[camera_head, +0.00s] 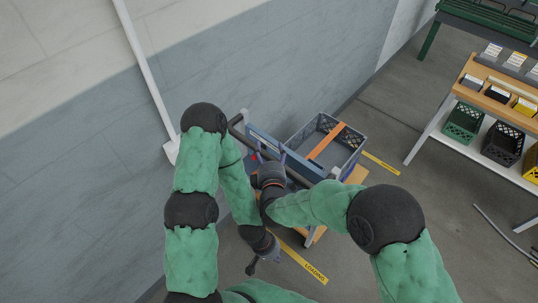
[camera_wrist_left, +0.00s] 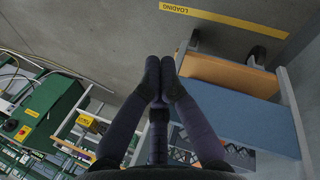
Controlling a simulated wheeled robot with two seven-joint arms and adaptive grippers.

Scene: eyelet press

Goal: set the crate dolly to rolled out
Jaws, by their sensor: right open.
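The crate dolly stands beside the wall in the head view, with a wooden deck (camera_head: 357,174) and a dark push handle (camera_head: 237,127). A grey crate (camera_head: 350,147) with an orange strap rides on it. In the left wrist view its wooden edge (camera_wrist_left: 225,74), blue panel (camera_wrist_left: 240,115) and a dark wheel (camera_wrist_left: 257,55) show at right. My right gripper (camera_head: 269,154) is open at the handle; its arm hides part of the dolly, and I cannot tell whether it touches. My left gripper (camera_head: 252,267) is lower, beside the dolly, shut and empty; its fingertips meet in the wrist view (camera_wrist_left: 160,68).
Yellow floor strips marked LOADING (camera_head: 305,264) lie near the dolly; another strip (camera_head: 381,163) lies beyond it. A wooden shelf unit (camera_head: 478,103) with bins stands at right. A pale post (camera_head: 145,75) runs along the wall. Grey floor between dolly and shelf is mostly clear.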

